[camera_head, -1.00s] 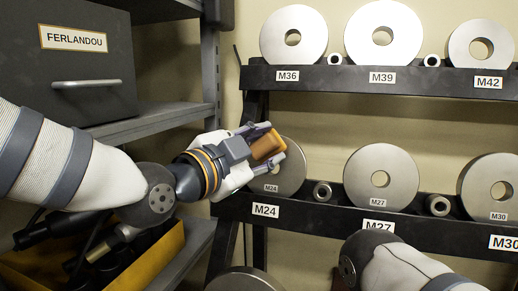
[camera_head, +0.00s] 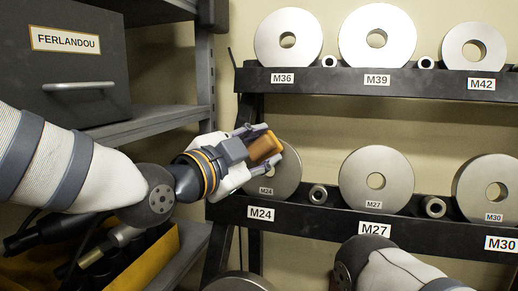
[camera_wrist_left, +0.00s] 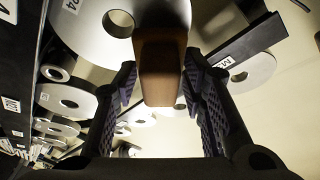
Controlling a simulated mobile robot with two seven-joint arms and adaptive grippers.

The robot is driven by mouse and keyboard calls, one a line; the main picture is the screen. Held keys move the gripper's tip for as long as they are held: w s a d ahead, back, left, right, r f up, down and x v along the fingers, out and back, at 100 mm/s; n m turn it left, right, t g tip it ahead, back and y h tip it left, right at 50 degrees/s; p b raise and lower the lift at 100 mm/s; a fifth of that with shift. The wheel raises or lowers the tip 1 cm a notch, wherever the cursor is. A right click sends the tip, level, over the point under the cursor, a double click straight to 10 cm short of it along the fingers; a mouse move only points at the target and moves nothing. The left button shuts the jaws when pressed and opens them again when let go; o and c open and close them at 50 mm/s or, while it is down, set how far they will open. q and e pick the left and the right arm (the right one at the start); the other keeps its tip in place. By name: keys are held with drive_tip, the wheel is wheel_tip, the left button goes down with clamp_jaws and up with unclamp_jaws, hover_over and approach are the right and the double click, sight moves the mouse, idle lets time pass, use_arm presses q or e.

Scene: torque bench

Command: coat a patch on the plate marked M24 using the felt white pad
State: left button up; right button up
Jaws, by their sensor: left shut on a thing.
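My left gripper (camera_head: 271,146) is shut on an orange-brown block (camera_head: 264,147), which also shows between the fingers in the left wrist view (camera_wrist_left: 160,65). No white felt face on the block shows; its far side is hidden. The grey round plate marked M24 (camera_head: 288,172) stands on the lower rack at its left end. The block and fingers overlap the plate's upper left part in the head view; I cannot tell whether they touch. In the left wrist view a large holed plate (camera_wrist_left: 85,35) lies just beyond the block. My right gripper is out of view.
Plates M27 (camera_head: 350,185) and M30 (camera_head: 468,190) stand farther right on the lower rack (camera_head: 325,218), with small metal rings between. Several plates stand on the upper rack (camera_head: 345,85). A grey FERLANDOU cabinet (camera_head: 90,110) and shelf are at left. My right forearm shows bottom right.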

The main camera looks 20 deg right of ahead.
sight(282, 149)
use_arm(q)
drive_tip(key=shift+w+d+f, duration=0.1)
drive_tip(key=shift+w+d, duration=0.15)
drive_tip(key=shift+w, duration=0.15)
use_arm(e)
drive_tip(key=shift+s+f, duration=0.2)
use_arm(q)
drive_tip(key=s+d, duration=0.1)
drive_tip(key=s+d+p, duration=0.1)
drive_tip(key=shift+s+d+r, duration=0.1)
drive_tip(key=shift+d+r, duration=0.25)
drive_tip(key=shift+s+d+f, duration=0.15)
drive_tip(key=shift+d+f, duration=0.05)
drive_tip(key=shift+d, duration=0.1)
drive_tip(key=shift+w+a+f, duration=0.1)
drive_tip(key=shift+w, duration=0.1)
drive_tip(key=shift+w+a+f, duration=0.1)
drive_tip(key=shift+w+a, duration=0.45)
drive_tip(key=shift+a, duration=0.25)
drive_tip(key=shift+w+a, duration=0.5)
drive_tip(key=shift+a, duration=0.25)
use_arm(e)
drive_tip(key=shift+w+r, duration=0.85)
use_arm(q)
drive_tip(key=shift+s, duration=0.1)
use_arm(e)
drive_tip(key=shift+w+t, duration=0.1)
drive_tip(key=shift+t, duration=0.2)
